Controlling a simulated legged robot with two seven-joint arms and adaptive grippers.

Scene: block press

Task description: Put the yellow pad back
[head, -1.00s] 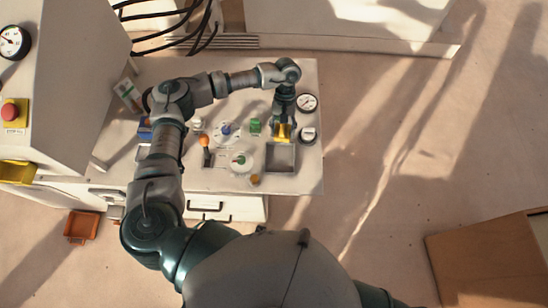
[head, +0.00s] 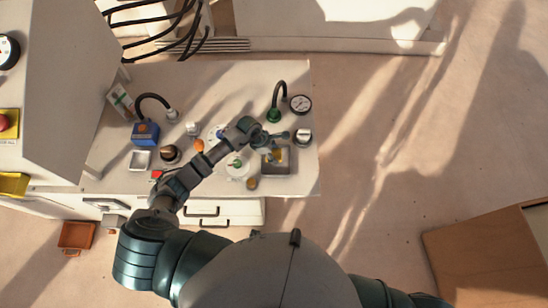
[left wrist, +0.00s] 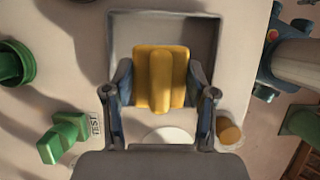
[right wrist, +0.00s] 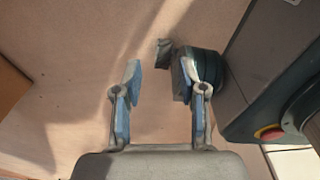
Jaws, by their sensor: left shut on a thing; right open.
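The yellow pad (left wrist: 160,80) is a ridged block between the fingers of my left gripper (left wrist: 162,90) in the left wrist view. My left gripper is shut on it. The pad is over a square grey tray (left wrist: 114,35), covering its near middle; I cannot tell whether it touches the tray floor. In the head view the pad (head: 275,155) shows partly under my left gripper (head: 272,149), over the tray (head: 280,170) at the bench's right. My right gripper (right wrist: 158,72) is open and empty over bare floor in the right wrist view.
Around the tray stand a gauge (head: 300,103), a dark hose on a green base (head: 274,115), a round white dial (head: 236,168) and a small brown knob (head: 252,183). A blue box (head: 145,133) stands farther left. A cardboard box (head: 490,255) lies on the floor at right.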

